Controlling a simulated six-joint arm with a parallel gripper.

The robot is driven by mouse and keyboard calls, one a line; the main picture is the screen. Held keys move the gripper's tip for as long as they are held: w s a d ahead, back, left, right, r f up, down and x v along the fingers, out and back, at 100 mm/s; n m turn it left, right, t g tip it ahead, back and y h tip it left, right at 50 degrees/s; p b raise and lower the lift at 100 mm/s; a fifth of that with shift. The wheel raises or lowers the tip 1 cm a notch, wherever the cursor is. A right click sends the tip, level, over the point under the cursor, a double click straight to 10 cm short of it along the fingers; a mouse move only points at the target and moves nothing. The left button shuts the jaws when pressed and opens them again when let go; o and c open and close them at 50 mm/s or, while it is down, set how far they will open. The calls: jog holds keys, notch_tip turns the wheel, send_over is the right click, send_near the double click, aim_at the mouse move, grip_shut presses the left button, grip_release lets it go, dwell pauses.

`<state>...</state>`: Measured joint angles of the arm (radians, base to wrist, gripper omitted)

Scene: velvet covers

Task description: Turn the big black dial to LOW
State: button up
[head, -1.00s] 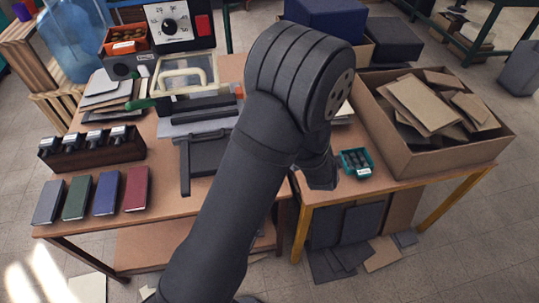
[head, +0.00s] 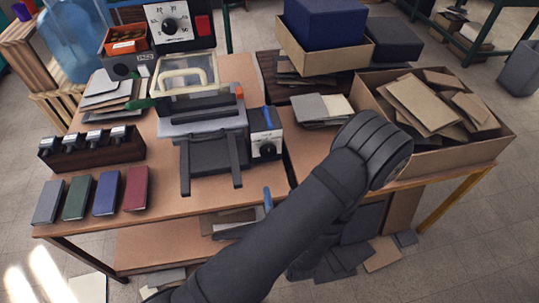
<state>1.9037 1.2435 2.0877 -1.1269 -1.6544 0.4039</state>
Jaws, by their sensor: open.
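A black round knob (head: 266,150) sits on the pale front of a small box at the right side of the grey press (head: 213,150). Its markings are too small to read. Another black knob with a pointer (head: 170,26) sits on a white numbered face on a black panel at the back. I cannot read LOW at either. My gripper does not clearly show; my own dark arm crosses the front and hides that area. A small blue upright piece (head: 267,199) shows above the arm near the table edge; I cannot tell what it is.
A cardboard box of boards (head: 490,150) stands at right. Grey sheets (head: 322,109) lie between. Table space right of the books is clear.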

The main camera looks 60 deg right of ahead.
aim_at(269, 154)
jog(key=x, duration=1.6)
jog(key=shift+w+d, duration=0.25)
jog(key=shift+c, duration=0.5)
jog(key=c, duration=0.9)
jog(key=shift+n, duration=0.7)
jog(key=shift+f, duration=0.1)
jog(key=o, duration=1)
jog(key=v, duration=1.7)
jog(key=shift+s+a, duration=0.2)
